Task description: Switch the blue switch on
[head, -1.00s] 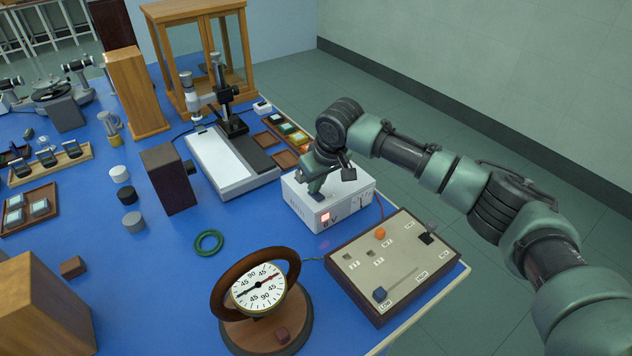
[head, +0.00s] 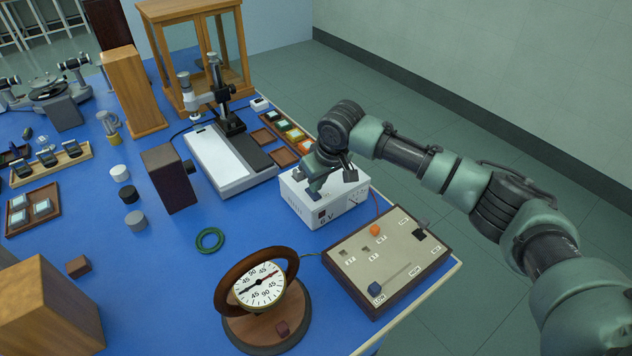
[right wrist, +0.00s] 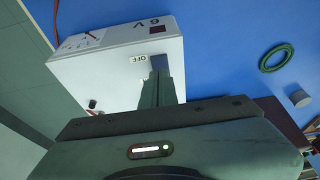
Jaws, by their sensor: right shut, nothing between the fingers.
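The white 6 V supply box (head: 331,207) stands near the right edge of the blue bench. In the right wrist view, what looks like the blue switch (right wrist: 160,62) shows on the box (right wrist: 110,68), beside a label reading OFF. My right gripper (head: 315,192) is shut and empty, its fingertips over the top of the box. In the right wrist view they cover part of the switch, so its tilt and any contact are unclear. The small red lamp window (right wrist: 157,29) is dark. My left gripper is not in view.
A control board (head: 395,262) with orange, black and blue knobs lies in front of the box. A round compass dial (head: 261,285) stands nearby. A green ring (head: 209,240) lies on open bench. A microscope stand (head: 232,165) is behind the box.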

